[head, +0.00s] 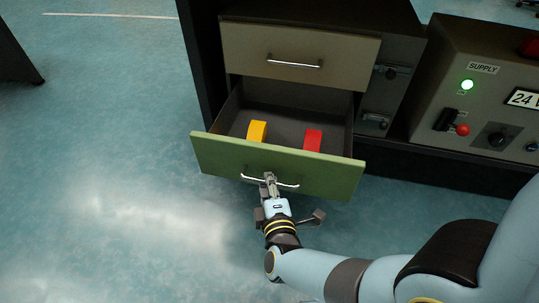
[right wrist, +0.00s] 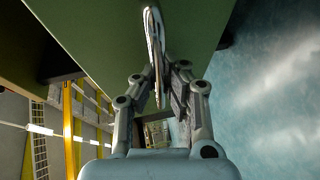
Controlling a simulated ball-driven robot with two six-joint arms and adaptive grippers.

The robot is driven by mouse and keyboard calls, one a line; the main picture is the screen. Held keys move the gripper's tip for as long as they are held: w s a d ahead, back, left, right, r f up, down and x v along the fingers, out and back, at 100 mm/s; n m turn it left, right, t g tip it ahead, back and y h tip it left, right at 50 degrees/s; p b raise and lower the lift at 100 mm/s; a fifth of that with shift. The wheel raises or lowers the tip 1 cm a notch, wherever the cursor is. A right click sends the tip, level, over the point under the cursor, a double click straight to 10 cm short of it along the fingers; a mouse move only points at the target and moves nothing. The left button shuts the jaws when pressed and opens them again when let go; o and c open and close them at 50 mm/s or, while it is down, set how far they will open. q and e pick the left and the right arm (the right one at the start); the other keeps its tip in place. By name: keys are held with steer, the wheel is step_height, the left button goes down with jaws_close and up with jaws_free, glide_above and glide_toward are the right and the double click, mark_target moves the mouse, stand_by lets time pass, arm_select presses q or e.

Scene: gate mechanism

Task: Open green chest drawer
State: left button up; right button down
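The green chest drawer (head: 270,163) stands pulled out, its inside showing. Its curved metal handle (head: 250,178) is on the front. A yellow ring-shaped piece (head: 257,131) and a red one (head: 312,140) are inside the drawer. My right gripper (head: 269,184) is at the handle. In the right wrist view the handle (right wrist: 152,35) runs between the two fingers (right wrist: 160,88), which close on it from both sides. Contact at the fingertips is partly hidden. My left gripper is in neither view.
A shut grey-brown drawer (head: 300,58) with its own handle is above. To the right is a control panel (head: 481,120) with a green lamp, a red-knobbed lever and a dial. The blue floor (head: 110,150) left of and before the chest is clear.

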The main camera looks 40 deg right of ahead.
steer(key=c, duration=1.4)
jaws_free()
